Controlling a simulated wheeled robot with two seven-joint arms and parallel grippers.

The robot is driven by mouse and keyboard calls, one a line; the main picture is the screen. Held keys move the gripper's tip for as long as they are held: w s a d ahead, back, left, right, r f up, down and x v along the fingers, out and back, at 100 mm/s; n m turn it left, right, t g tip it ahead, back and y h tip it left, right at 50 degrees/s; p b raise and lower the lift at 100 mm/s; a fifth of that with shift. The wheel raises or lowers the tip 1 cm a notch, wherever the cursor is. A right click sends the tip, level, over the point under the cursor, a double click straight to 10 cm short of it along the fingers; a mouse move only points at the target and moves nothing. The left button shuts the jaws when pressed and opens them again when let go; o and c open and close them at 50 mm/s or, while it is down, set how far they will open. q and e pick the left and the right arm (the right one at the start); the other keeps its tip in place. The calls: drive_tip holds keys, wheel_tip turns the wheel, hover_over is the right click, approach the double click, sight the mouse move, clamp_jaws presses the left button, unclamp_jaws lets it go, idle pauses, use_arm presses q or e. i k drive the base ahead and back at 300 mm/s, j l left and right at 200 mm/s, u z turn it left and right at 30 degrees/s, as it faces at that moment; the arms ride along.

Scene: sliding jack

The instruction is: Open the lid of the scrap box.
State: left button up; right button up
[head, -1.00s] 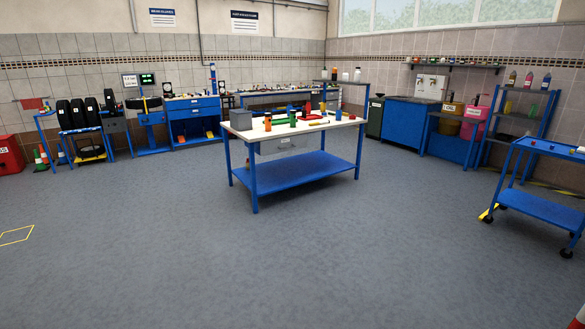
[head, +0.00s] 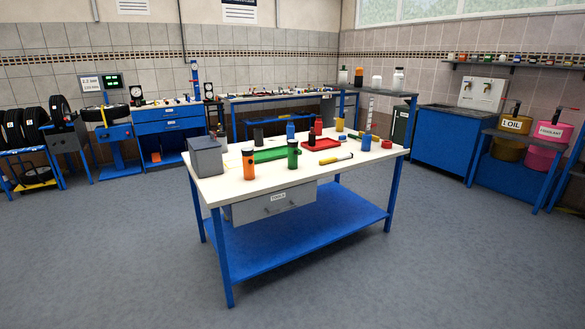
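A grey box (head: 206,157) with a closed flat top stands on the left end of the white-topped workbench (head: 225,190). No readable label shows on it, so I cannot tell for sure that it is the scrap box. A dark green bin (head: 399,127) with a small label stands on the floor behind the bench, left of the sink cabinet. It is partly hidden and its label is too small to read. Neither of my grippers is in the head view.
The bench carries orange and green bottles (head: 293,154), a green tray (head: 270,154), a red tray (head: 323,144) and several small items. A blue sink cabinet (head: 440,139) stands at the back right. The floor in front of the bench is clear.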

sight(197, 144)
drive_tip(key=i, duration=0.85)
drive_tip(key=i+l+u, duration=0.15)
drive_tip(key=i, duration=0.7)
